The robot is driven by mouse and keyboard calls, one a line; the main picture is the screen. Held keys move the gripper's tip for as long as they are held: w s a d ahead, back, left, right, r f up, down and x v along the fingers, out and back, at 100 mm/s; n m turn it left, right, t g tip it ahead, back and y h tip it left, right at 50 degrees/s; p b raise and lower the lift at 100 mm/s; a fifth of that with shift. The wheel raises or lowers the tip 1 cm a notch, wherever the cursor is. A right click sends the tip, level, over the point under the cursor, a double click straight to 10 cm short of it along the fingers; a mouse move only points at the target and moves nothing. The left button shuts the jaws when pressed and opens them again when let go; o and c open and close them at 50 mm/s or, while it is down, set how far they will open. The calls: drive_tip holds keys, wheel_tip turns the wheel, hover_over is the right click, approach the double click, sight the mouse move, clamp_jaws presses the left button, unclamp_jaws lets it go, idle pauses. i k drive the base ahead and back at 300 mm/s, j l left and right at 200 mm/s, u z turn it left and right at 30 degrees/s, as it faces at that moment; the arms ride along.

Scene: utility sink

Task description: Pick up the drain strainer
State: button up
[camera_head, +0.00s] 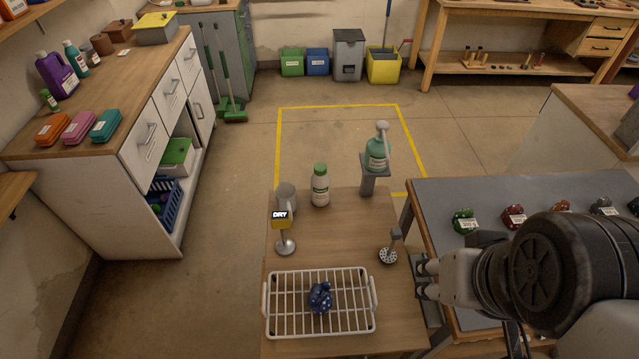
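The drain strainer (388,256) is a small pale disc with dark holes and a grey upright handle topped by a block. It sits near the right edge of the small wooden table (335,238). My gripper (424,279) is at the table's right edge, to the right of the strainer and slightly nearer the camera. Its two fingertips are apart, with nothing seen between them. It does not appear to touch the strainer. My wrist hides part of the grey-topped bench.
A white wire rack (267,306) holding a dark blue lumpy object (320,297) fills the table's near end. Table space left of the strainer is clear.

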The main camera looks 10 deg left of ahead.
sight(387, 254)
drive_tip(key=u, duration=5.1)
drive_tip(key=z, duration=5.2)
drive_tip(key=j+z, duration=0.55)
drive_tip(key=z, duration=0.15)
